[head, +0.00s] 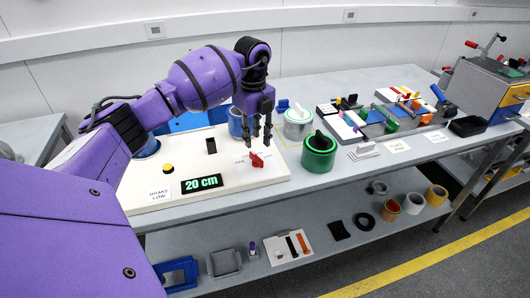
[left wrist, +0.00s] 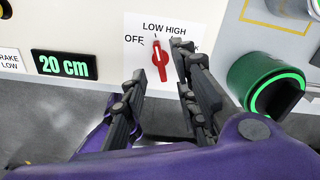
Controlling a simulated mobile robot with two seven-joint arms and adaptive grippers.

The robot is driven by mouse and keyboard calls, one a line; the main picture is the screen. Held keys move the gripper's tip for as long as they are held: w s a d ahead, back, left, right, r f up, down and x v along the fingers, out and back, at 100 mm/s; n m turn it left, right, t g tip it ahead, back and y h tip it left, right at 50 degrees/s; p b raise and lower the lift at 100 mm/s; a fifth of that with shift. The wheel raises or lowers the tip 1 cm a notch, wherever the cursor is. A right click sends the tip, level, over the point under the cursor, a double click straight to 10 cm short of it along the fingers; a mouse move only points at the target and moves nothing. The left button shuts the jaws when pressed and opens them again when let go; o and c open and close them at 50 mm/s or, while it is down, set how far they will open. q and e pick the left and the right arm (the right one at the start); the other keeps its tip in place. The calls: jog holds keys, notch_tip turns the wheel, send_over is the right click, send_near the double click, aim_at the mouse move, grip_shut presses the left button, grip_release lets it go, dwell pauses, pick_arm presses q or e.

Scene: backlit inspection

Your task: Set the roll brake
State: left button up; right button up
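The red brake knob (head: 257,160) sits on the white panel (head: 230,180). In the left wrist view the knob (left wrist: 160,60) is upright, its upper end leaning slightly left towards LOW. Labels OFF, LOW and HIGH surround it; a fourth is mostly hidden by a finger. My left gripper (head: 257,140) is over the knob, fingers pointing down. In the left wrist view its fingers (left wrist: 160,80) are apart, with the knob between and beyond their tips; I cannot tell whether they touch it. A sign (head: 160,194) reads BRAKE LOW. My right gripper is out of view.
A display (head: 202,183) reads 20 cm, beside a yellow button (head: 168,169). Tools and trays fill the bench farther right.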

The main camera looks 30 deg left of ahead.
aim_at(255, 155)
pick_arm(q)
notch_tip(255, 155, down, 7)
jog(key=shift+s+r, duration=0.1)
jog(key=shift+r, duration=0.05)
grip_shut()
